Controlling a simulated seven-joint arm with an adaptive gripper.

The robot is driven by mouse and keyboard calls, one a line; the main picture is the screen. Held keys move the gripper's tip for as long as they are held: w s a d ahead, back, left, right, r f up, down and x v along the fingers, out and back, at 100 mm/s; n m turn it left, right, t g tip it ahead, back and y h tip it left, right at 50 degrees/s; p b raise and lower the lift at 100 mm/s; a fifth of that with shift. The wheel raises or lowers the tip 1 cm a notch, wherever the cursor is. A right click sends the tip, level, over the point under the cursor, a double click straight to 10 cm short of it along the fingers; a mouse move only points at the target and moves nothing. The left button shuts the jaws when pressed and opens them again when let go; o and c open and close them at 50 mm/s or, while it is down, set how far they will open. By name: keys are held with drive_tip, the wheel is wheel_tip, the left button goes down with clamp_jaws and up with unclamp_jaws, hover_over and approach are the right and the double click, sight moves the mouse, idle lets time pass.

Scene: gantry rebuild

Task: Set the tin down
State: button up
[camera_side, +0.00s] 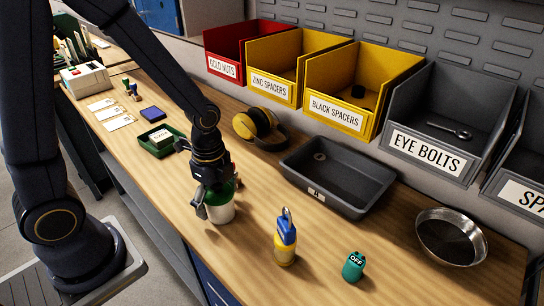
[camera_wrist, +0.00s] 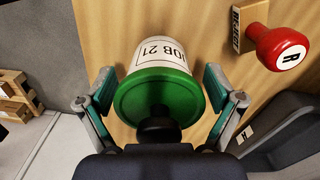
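The tin (camera_side: 221,208) is a white can with a green lid, and it stands upright on the wooden bench in the side view. In the wrist view the tin (camera_wrist: 166,54) shows a "JOB 21" label, its green lid facing me. My gripper (camera_side: 213,193) is low over the tin, one finger on each side of it. In the wrist view my gripper (camera_wrist: 160,88) has its finger pads just outside the tin, with narrow gaps showing, so it looks open. The tin's base contact is not fully clear.
A dark grey tray (camera_side: 340,180) lies right of the tin. Yellow ear defenders (camera_side: 254,122) lie behind.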

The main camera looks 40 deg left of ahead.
drive_tip(key=shift+o, duration=0.2)
wheel_tip(320, 180, up, 12)
drive_tip(key=shift+w+f, duration=0.1)
drive_tip(key=s+a+r+n+t, duration=0.3)
drive_tip(key=s+r+n+t, duration=0.2)
drive_tip(key=n, duration=1)
drive_tip(key=shift+s+r+n+t, duration=0.4)
drive_tip(key=shift+s+r, duration=0.55)
drive_tip(key=shift+r, duration=0.5)
